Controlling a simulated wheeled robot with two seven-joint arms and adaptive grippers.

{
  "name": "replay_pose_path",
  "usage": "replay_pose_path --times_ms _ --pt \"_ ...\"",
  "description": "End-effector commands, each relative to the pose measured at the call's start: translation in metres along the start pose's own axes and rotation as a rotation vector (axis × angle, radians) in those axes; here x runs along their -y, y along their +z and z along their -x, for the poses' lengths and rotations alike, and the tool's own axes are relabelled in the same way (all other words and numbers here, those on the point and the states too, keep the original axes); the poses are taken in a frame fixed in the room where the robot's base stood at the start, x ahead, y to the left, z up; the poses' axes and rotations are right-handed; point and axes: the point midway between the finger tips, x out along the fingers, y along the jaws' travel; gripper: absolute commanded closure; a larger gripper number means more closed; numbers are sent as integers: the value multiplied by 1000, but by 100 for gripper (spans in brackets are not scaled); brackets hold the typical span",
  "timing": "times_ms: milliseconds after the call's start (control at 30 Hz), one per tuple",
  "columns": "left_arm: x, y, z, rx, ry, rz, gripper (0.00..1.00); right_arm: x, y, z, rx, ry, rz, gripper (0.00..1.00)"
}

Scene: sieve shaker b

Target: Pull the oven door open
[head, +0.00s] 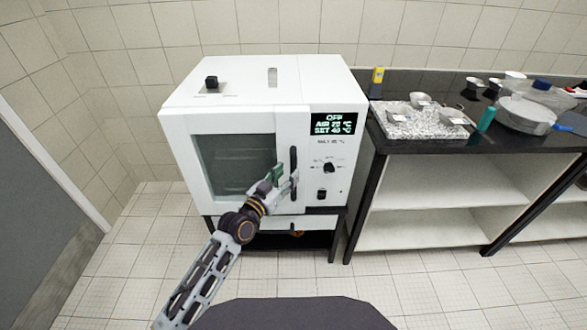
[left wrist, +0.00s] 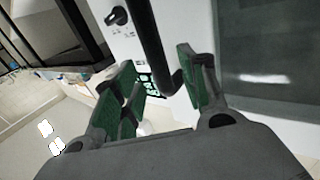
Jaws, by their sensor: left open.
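The white oven (head: 260,85) stands on a dark frame, with its door (head: 232,165) and dark window shut flush against the front. A black vertical bar handle (head: 293,160) is on the door's right side. In the left wrist view the handle (left wrist: 148,40) runs down between the two open green-padded fingers (left wrist: 165,80), with gaps visible on both sides. Whether a pad touches the handle is unclear. My right gripper is in neither view.
The display (head: 334,124) and knobs (head: 329,167) are right of the handle. A black-topped bench (head: 410,145) with open shelves, a speckled slab (head: 405,122), pans and small dishes stands at right. A grey door (head: 40,200) is at far left. The floor before the oven is clear.

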Motion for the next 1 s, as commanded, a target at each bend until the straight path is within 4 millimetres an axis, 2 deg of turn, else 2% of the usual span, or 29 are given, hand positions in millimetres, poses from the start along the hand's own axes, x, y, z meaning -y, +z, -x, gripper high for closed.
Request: replay_pose_path --times_ms 400,900,1000 --pt "0 0 -38 0 1 1 57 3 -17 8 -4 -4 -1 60" --pt "-1 0 -46 1 1 0 57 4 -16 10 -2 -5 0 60" --pt "-1 0 -45 1 1 0 70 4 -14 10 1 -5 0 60"
